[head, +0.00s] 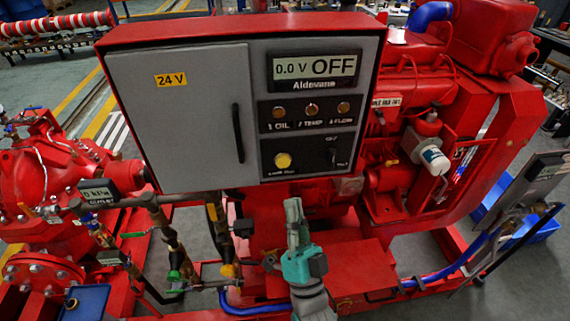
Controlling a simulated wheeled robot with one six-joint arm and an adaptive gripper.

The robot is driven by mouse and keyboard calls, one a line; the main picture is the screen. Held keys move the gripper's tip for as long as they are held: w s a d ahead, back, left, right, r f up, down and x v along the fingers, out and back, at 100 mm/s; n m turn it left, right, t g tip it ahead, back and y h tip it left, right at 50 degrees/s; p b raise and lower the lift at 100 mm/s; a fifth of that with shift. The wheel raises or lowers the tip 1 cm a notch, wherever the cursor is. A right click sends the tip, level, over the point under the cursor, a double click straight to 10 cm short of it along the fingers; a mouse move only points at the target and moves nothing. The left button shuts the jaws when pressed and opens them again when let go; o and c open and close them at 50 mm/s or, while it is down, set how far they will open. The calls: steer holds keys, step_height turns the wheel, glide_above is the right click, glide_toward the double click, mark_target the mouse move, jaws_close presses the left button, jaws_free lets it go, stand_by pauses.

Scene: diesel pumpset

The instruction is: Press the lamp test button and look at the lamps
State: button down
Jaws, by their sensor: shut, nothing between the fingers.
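The control panel (240,25) is a red box with a grey front. Its display (314,68) reads 0.0 V and OFF. Below it are three small amber lamps, marked OIL (278,112), TEMP (311,110) and FLOW (343,107); none looks brightly lit. Lower on the black plate is a round yellow button (283,160); the label under it is too blurred to read surely. A small dark switch (333,155) sits to its right. My gripper (293,203) is shut and empty, pointing up just below the panel in the picture, apart from the button.
The grey panel door (180,120) with a 24 V label and a dark handle (238,133) is closed. Red engine parts (420,110) stand at right. A red block (350,260) lies beside my gripper.

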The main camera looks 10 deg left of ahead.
steer(key=shift+w, duration=0.1)
steer(key=w+a, duration=0.2)
steer(key=w, duration=0.6)
steer(key=shift+a, duration=0.2)
steer(key=shift+w, duration=0.2)
stand_by(1.4)
steer(key=shift+w+a, duration=0.15)
steer(key=shift+w, duration=0.15)
steer(key=shift+w+a, duration=0.1)
steer(key=shift+w, duration=0.3)
stand_by(0.7)
steer(key=shift+s, duration=0.15)
steer(key=shift+s+d, duration=0.25)
steer(key=shift+s, duration=0.4)
steer(key=shift+s+d, duration=0.25)
steer(key=shift+s, duration=0.55)
steer(key=shift+s+d, duration=0.2)
steer(key=shift+s, duration=0.6)
steer(key=shift+s+d, duration=0.25)
steer(key=shift+s, duration=0.55)
